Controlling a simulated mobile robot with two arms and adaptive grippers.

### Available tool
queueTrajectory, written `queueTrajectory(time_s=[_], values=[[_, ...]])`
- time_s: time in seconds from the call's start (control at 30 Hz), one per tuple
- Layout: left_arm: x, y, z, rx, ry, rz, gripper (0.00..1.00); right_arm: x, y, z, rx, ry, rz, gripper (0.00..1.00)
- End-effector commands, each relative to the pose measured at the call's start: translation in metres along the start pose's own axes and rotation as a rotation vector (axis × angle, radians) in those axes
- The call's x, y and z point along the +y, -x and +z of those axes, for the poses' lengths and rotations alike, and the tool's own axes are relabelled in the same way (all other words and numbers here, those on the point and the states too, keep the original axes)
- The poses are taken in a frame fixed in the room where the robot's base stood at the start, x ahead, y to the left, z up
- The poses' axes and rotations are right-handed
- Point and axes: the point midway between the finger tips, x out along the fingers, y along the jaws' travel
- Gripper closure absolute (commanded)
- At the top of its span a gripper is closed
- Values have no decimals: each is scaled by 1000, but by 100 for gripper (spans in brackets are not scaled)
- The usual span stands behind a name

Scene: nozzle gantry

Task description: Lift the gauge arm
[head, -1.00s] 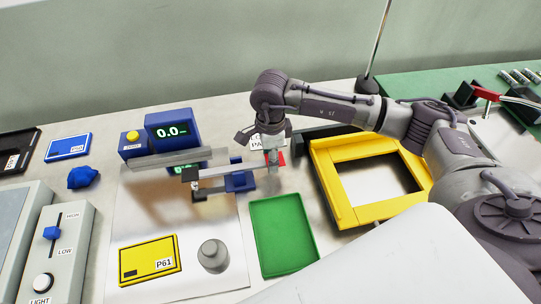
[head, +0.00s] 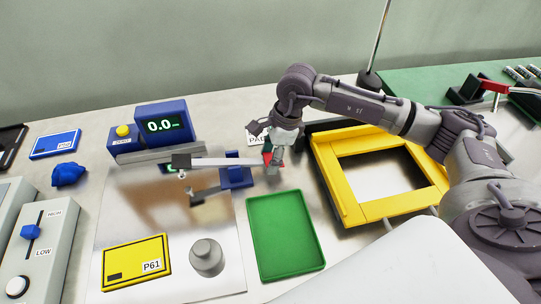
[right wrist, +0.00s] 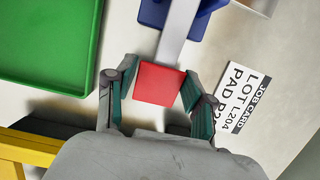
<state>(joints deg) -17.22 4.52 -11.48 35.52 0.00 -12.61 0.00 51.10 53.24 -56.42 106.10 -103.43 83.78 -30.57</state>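The gauge arm (head: 222,161) is a pale bar over the metal plate. It passes over a blue support (head: 236,178) and has a dark block at its left end, raised clear of the lower dark piece (head: 206,194) beneath. Its right end carries a red tab (right wrist: 160,83). My right gripper (head: 271,170) is at this red end, partly hiding it. In the right wrist view my right gripper (right wrist: 160,85) has a finger close against each side of the tab and appears shut on it. The blue readout (head: 163,124) shows 0.0. My left gripper is out of view.
A green tray (head: 286,271) lies in front of my right gripper, and a yellow frame (head: 347,213) stands to its right. A yellow P61 card (head: 127,263) and a grey knobbed weight (head: 207,257) lie on the plate. A job card (right wrist: 240,95) lies beside the gripper.

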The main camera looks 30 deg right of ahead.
Motion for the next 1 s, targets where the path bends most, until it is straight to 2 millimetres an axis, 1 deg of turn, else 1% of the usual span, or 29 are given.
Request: queueTrajectory(time_s=[0.03, 0.1, 0.37, 0.47, 0.57, 0.67, 0.8, 1.0], values=[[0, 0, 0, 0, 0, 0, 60, 0, 0, 0, 0, 0, 1, 34], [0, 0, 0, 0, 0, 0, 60, 0, 0, 0, 1, 0, 0, 25], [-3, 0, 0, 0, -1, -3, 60, 0, 0, 0, 1, 0, -2, 25], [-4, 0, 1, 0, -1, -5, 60, -1, 4, 0, 1, 0, -3, 25], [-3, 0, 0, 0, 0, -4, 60, -2, 16, 0, 1, -1, -6, 25], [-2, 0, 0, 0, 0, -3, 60, -1, 35, 0, 1, 1, -7, 25], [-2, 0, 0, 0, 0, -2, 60, -1, 66, 0, 0, 1, -7, 25], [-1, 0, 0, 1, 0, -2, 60, -1, 102, 0, 1, 1, -4, 25]])
